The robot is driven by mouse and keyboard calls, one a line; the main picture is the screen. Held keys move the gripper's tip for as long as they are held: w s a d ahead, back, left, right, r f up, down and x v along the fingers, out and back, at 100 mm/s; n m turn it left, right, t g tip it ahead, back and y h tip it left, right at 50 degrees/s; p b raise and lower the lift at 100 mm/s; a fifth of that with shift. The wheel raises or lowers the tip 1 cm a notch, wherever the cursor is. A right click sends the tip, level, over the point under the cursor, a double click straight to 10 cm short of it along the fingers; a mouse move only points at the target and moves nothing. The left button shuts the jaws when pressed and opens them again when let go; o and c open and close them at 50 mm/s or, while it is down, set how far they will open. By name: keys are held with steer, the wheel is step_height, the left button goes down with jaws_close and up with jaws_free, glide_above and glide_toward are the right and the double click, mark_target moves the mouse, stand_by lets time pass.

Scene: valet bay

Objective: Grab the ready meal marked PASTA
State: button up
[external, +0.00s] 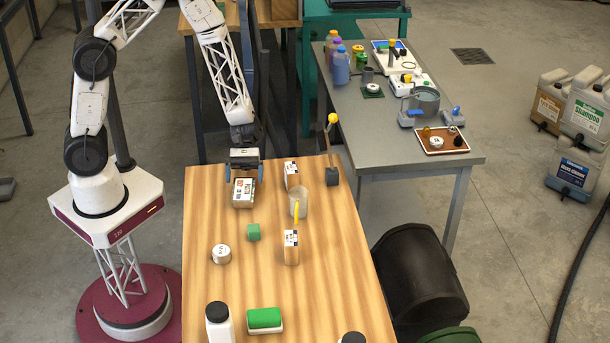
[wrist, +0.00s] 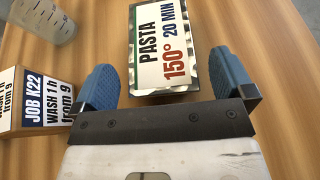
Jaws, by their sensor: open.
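The ready meal marked PASTA (wrist: 160,47) is a tray with a white label reading "PASTA 150° 20 MIN", lying on the wooden table. In the external view the meal (external: 243,192) is at the table's far left end. My gripper (wrist: 165,80) is open, with its blue fingers at either side of the meal's near end. In the external view my gripper (external: 242,175) is at the meal's far end. Part of the meal lies beyond the top edge of the wrist view.
A box labelled JOB K22 (wrist: 38,100) stands close to my left finger in the wrist view.

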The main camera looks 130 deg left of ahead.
mark_target(244, 184)
steer(key=shift+x, duration=1.45)
steer(key=c, duration=1.1)
steer(key=shift+o, duration=0.2)
steer(key=shift+r, duration=0.25)
steer(key=shift+r, duration=1.15)
steer(key=s+d+r, duration=0.1)
steer(key=s+d, duration=0.2)
steer(key=s, duration=0.1)
steer(key=s+d, duration=0.3)
steer(key=s, duration=0.1)
steer(key=s+d+r, duration=0.1)
steer(key=s+d, duration=0.1)
steer(key=s, duration=0.3)
steer(key=shift+s+d+r, duration=0.1)
steer(key=shift+d+r, duration=0.2)
steer(key=shift+d, duration=0.1)
steer(key=shift+f, duration=0.1)
